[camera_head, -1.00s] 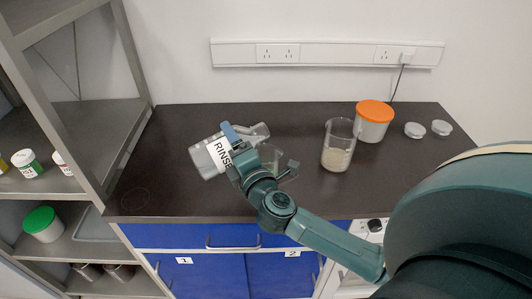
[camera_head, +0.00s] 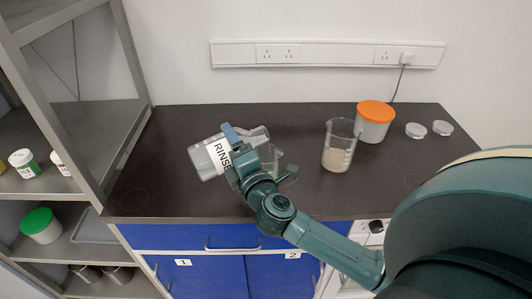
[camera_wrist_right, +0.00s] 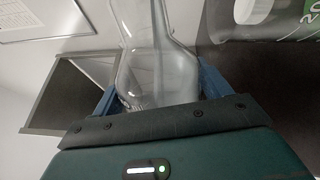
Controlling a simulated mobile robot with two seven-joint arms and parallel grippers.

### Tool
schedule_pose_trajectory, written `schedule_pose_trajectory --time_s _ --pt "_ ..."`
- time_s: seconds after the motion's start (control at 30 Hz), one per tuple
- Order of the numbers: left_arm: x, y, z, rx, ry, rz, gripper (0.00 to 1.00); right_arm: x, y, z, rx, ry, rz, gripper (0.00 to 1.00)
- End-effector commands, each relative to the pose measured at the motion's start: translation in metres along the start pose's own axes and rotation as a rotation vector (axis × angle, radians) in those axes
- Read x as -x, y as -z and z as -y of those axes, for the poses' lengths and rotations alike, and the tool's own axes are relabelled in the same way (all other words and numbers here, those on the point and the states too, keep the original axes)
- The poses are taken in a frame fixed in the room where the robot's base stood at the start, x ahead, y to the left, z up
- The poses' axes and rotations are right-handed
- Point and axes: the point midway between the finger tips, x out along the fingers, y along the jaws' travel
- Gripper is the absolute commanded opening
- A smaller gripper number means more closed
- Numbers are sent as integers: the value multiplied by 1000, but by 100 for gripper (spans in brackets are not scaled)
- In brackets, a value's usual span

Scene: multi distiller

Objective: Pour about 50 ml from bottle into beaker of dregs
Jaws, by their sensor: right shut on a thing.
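The clear bottle (camera_head: 206,160), with a white label reading RINSE, is held tilted over the dark bench, its base to the left and its neck to the upper right. My right gripper (camera_head: 235,146) is shut on it; a blue finger shows across its body. In the right wrist view a clear vessel with a narrowing neck (camera_wrist_right: 158,75) sits between the blue fingers. A clear glass vessel (camera_head: 270,156) is partly hidden behind my gripper; its contents are unclear. A beaker with beige dregs (camera_head: 337,159) stands upright to the right, apart from the bottle. My left gripper is out of view.
A white tub with an orange lid (camera_head: 374,124) stands behind the dregs beaker. Two small pale lids or dishes (camera_head: 415,131) lie right of it. A metal shelf (camera_head: 135,80) with jars borders the left. The bench's left end and front middle are clear.

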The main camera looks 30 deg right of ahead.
Motion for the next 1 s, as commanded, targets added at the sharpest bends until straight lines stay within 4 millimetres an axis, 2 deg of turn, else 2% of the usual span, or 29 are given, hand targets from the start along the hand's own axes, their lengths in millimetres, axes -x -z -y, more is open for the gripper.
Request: schedule_pose_trajectory --time_s 1.0 --pt "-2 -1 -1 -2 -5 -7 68 0 -1 -2 -57 -7 4 28"
